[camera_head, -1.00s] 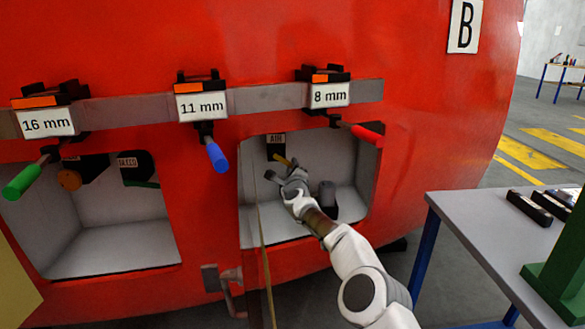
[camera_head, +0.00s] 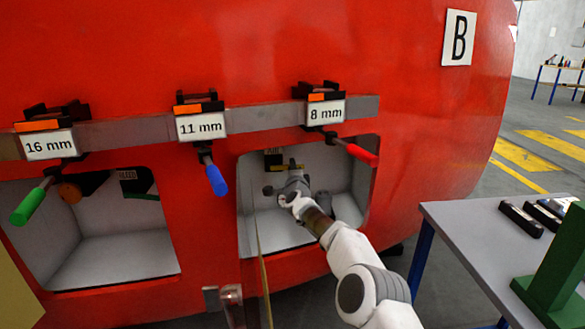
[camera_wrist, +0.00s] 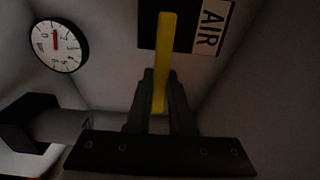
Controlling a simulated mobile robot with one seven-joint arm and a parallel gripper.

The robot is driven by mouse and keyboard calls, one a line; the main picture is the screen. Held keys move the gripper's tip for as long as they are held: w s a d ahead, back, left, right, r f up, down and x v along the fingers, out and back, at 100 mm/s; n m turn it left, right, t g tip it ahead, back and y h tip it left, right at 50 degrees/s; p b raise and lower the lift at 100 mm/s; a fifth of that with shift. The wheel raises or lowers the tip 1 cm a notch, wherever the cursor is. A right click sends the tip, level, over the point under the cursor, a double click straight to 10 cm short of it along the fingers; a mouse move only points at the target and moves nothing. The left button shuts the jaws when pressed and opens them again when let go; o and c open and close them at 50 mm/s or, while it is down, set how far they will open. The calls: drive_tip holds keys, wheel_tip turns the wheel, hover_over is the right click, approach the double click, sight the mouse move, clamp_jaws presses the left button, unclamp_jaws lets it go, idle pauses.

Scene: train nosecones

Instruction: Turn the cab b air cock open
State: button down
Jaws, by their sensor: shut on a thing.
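The air cock's yellow handle (camera_head: 288,167) is in the right-hand recess of the red nosecone marked B, just under its small AIR label (camera_head: 272,152). In the wrist view the yellow handle (camera_wrist: 165,45) runs from the dark cock body (camera_wrist: 188,25) down between my fingers, beside the AIR label (camera_wrist: 211,27). My gripper (camera_wrist: 162,92) is shut on the handle, one finger on each side. In the head view my gripper (camera_head: 290,178) reaches into the recess and hides part of the cock. The handle looks roughly level there.
A round gauge (camera_wrist: 57,45) and a dark cylinder (camera_wrist: 45,125) lie to the left in the wrist view. Tools labelled 16 mm (camera_head: 48,144), 11 mm (camera_head: 201,125) and 8 mm (camera_head: 327,112) hang above the recesses. A grey table (camera_head: 470,230) stands at right.

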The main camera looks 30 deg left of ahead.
drive_tip(key=shift+r, duration=0.15)
drive_tip(key=c, duration=0.8)
unclamp_jaws()
drive_tip(key=shift+s+d, duration=0.1)
drive_tip(key=shift+d, duration=0.05)
drive_tip(key=p+v, duration=0.1)
drive_tip(key=v, duration=1.6)
drive_tip(key=shift+s, duration=0.15)
